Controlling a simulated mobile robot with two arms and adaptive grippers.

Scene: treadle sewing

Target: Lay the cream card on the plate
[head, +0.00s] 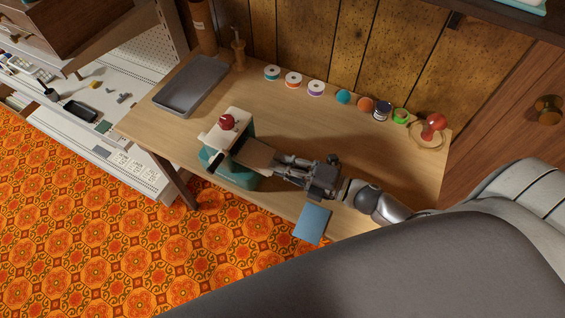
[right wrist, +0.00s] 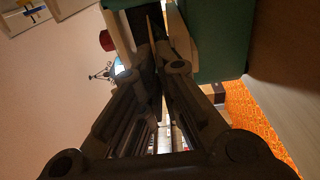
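The card (head: 257,154), tan in this light, juts from the fingertips of my right gripper (head: 279,161). The gripper is shut on its near edge. In the right wrist view the fingers (right wrist: 166,66) meet around a thin edge-on strip (right wrist: 155,28). The card's far end is close to a small green machine (head: 246,180) with a cream top (head: 217,132) and a red knob (head: 227,121). The card covers part of the machine, and I cannot make out the plate clearly or tell whether the card touches it. My left gripper is not in view.
A blue card (head: 313,222) lies at the table's front edge. A grey tray (head: 191,86) is at the back left. A red object (head: 433,125) stands on a round wooden dish (head: 424,143). The middle of the wooden table (head: 290,115) is clear.

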